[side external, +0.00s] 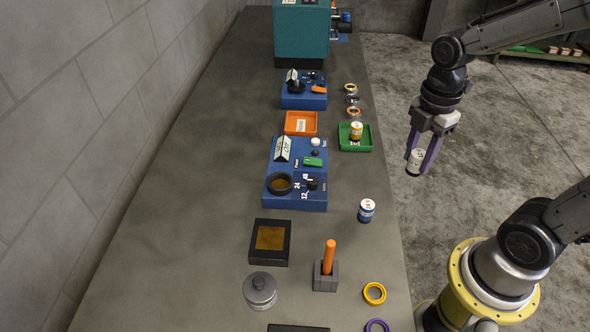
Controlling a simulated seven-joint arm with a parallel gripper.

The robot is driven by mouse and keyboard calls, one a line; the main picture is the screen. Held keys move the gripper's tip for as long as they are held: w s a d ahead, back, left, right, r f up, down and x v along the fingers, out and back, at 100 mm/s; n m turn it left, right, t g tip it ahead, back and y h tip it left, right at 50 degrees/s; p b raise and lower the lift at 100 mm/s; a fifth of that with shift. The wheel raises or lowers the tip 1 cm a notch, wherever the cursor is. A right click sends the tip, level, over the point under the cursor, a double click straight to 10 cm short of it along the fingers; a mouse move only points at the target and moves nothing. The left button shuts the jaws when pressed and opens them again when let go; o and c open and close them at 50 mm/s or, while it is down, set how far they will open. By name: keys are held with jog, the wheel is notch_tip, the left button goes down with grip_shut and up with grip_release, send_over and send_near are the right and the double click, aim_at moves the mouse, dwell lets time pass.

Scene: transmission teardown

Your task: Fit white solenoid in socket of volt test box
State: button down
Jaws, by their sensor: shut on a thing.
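My gripper (416,161) has purple fingers and is shut on a white solenoid (417,157), a small white cylinder with a dark lower end, slightly tilted. It is held in the air, to the right of the table edge in the picture. The volt test box (312,198) is a blue box on the table, left of my gripper and apart from it. It has a meter (283,149), a dial marked 12 and 24, and a green part on top. Its round dark-rimmed socket (280,184) shows a brownish inside and looks empty.
A blue-banded cylinder (366,210) stands right of the box. A green tray (348,145) holds a yellow-banded cylinder (356,130). An orange tray (301,123) and another blue box (303,98) lie behind. An orange-handled tool (329,257) stands in front. The table's left side is clear.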

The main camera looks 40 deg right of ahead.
jog(key=shift+w+r, duration=0.2)
jog(key=shift+r, duration=0.05)
jog(key=w+r, duration=0.3)
jog(key=w, duration=0.3)
jog(key=n, duration=0.6)
send_over(280, 185)
jog(key=shift+f, duration=4.85)
jog(key=shift+f, duration=0.25)
jog(key=shift+f, duration=0.3)
